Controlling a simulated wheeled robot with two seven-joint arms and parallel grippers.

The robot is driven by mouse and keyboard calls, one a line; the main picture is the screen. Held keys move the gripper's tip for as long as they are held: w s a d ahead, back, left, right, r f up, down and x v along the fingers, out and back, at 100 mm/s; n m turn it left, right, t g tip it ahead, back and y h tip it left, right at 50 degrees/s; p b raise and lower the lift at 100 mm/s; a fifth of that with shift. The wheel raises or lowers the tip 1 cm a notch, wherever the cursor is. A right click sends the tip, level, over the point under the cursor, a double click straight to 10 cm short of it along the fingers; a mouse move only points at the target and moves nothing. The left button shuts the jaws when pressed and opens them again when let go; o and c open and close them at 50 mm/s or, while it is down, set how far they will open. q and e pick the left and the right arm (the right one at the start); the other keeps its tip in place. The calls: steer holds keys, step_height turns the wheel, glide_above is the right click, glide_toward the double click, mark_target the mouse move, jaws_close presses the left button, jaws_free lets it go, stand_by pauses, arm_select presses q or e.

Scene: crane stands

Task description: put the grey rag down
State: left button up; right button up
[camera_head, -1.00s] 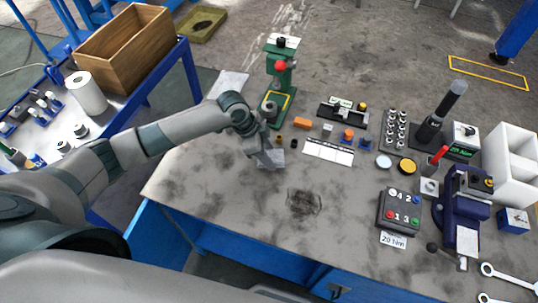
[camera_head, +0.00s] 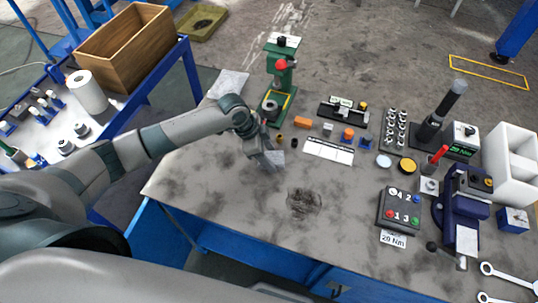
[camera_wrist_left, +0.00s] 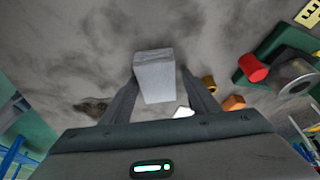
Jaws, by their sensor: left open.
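The grey rag (camera_head: 276,158) looks like a small folded light grey block on the near-left part of the workbench top (camera_head: 230,215). In the left wrist view the rag (camera_wrist_left: 154,76) shows between the fingertips. My left gripper (camera_head: 264,156) is open and points down at the rag, with one finger (camera_wrist_left: 120,104) on each side of it. I cannot tell whether a finger still touches the rag. It seems to rest on the bench, but its underside is hidden. My right gripper is not in view.
A green press (camera_head: 281,75) stands behind the gripper, with small brass and orange parts (camera_head: 302,124) to its right. A pale sheet or cloth (camera_head: 229,84) lies at the bench's far-left corner. A dark stain (camera_head: 304,202) marks the otherwise clear front area.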

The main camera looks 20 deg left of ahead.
arm_select(q)
steer(key=shift+s+d+f, duration=0.15)
steer(key=shift+s+f, duration=0.3)
steer(key=shift+s, duration=0.1)
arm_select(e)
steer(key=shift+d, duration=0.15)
arm_select(q)
steer(key=shift+r, duration=0.55)
steer(key=v, duration=0.3)
steer(key=b+v, duration=0.1)
steer(key=v, duration=0.4)
steer(key=shift+w+a+r, duration=0.2)
steer(key=shift+w+r, duration=0.15)
steer(key=v, duration=0.3)
steer(key=shift+r+b, duration=0.2)
steer(key=shift+b, duration=0.1)
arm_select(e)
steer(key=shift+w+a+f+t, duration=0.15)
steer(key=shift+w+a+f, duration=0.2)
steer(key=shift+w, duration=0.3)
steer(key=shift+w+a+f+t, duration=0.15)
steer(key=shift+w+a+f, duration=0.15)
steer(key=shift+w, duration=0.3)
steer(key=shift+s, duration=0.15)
